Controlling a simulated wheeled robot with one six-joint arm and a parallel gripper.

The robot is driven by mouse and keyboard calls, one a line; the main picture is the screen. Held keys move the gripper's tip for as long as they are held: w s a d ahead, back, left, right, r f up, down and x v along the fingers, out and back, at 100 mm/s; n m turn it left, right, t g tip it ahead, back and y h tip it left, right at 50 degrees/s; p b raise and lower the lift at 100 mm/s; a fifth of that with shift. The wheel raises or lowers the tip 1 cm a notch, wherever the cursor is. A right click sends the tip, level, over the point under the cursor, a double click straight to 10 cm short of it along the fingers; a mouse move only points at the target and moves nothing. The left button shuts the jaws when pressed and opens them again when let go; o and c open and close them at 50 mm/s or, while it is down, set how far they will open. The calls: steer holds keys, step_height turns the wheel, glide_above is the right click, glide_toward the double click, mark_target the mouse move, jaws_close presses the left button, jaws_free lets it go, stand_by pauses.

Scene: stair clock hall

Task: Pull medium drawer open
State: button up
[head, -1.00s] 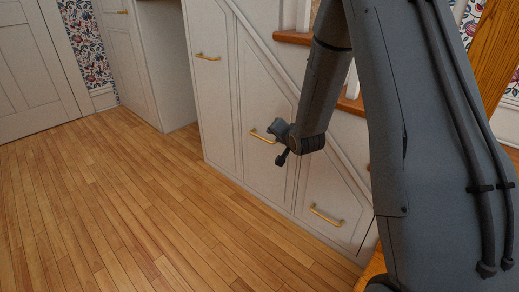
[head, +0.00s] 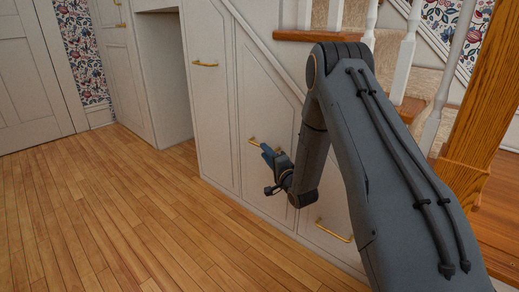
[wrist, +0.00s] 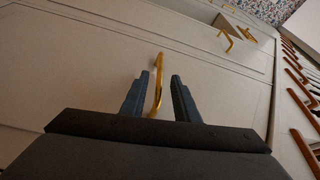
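The medium drawer (head: 262,105) is the middle front of the white cabinet under the stairs and looks flush with its neighbours. Its gold bar handle (head: 252,141) shows just above and left of my gripper (head: 266,155) in the head view. In the wrist view, my gripper (wrist: 160,78) is open, with one dark finger on each side of the handle (wrist: 159,82). Gaps show between the handle and both fingers. Whether the fingertips reach past the bar in depth is hard to tell. My gripper hides part of the drawer's lower front.
A taller drawer front with a gold handle (head: 205,64) is to the left, and a shorter one with its handle (head: 334,230) to the right. Stairs with a wooden newel post (head: 468,130) rise at the right. The wood floor (head: 130,210) in front is clear.

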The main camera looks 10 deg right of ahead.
steer(key=b+x, duration=0.2)
steer(key=x, duration=0.4)
steer(key=shift+c, duration=0.3)
jaws_close()
steer(key=shift+s, duration=0.1)
